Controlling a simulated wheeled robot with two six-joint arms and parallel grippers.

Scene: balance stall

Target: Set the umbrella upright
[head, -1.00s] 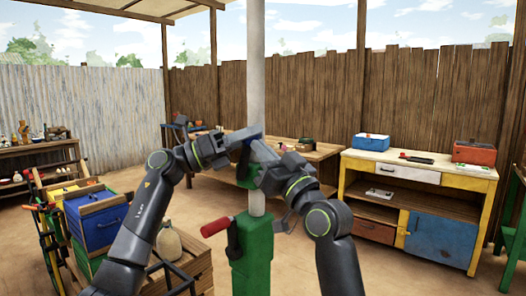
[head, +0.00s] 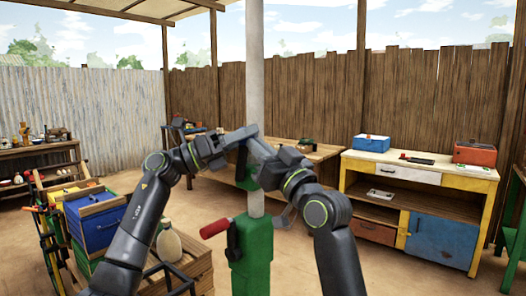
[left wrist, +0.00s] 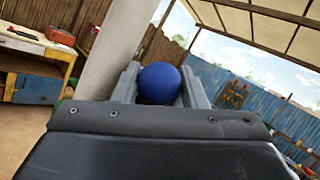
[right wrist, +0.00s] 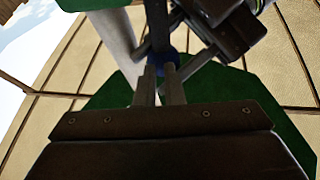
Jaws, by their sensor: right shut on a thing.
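The umbrella's pale pole (head: 255,80) rises straight up and looks upright; its top is out of the head view. It enters a green stand (head: 252,262) with a red-handled lever (head: 214,228). Both grippers meet close to the pole. In the left wrist view a blue ball knob (left wrist: 160,82) sits between the spread fingers of my left gripper (left wrist: 160,88), beside the pole (left wrist: 115,45). In the right wrist view the fingers of my right gripper (right wrist: 157,80) are nearly together, shut at the blue knob (right wrist: 176,66); the exact contact is hidden.
A yellow and white workbench (head: 408,180) stands at the right with a red box (head: 474,153) and a blue box (head: 371,143). A blue crate (head: 97,218) and a wooden pallet (head: 190,262) stand at the left. Open dirt floor lies between.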

